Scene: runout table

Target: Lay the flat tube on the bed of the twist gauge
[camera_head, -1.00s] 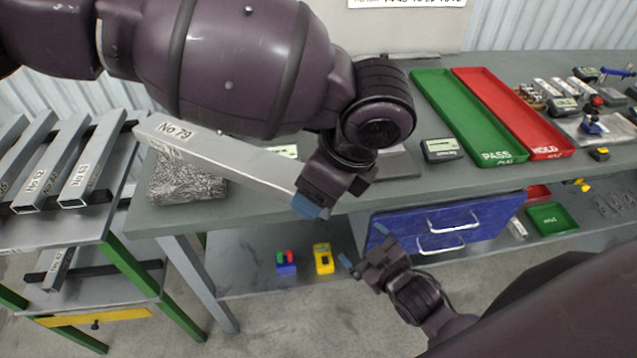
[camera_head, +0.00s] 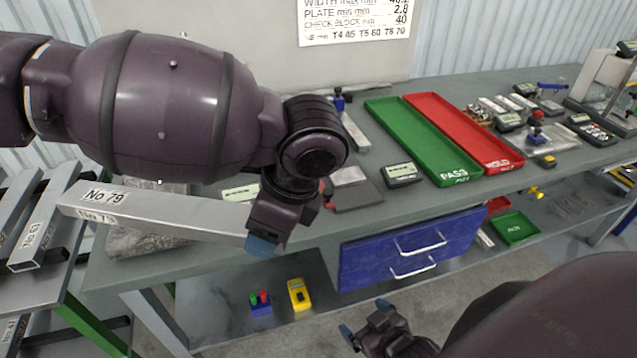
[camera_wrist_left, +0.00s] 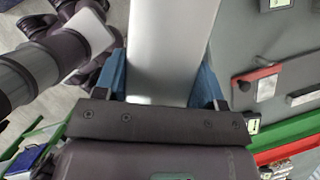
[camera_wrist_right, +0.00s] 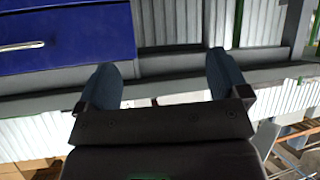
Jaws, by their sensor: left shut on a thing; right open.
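A long grey flat tube marked No 79 (camera_head: 160,212) is held by its right end in my left gripper (camera_head: 262,243), above the left part of the bench. In the left wrist view the tube (camera_wrist_left: 170,45) runs between the two blue fingertips. My right gripper (camera_head: 366,318) is open and empty, low in front of the blue drawers; its fingers (camera_wrist_right: 164,78) are apart in the right wrist view. I cannot clearly pick out the twist gauge; a grey plate (camera_head: 358,196) lies on the bench just right of my left gripper, partly hidden by it.
A crumpled grey pad (camera_head: 135,243) lies under the tube. A green PASS tray (camera_head: 415,140) and a red HOLD tray (camera_head: 465,135) lie right of centre, with a small display device (camera_head: 401,174) beside them. More tubes (camera_head: 40,235) lie on the rack at left. Blue drawers (camera_head: 410,247) hang below.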

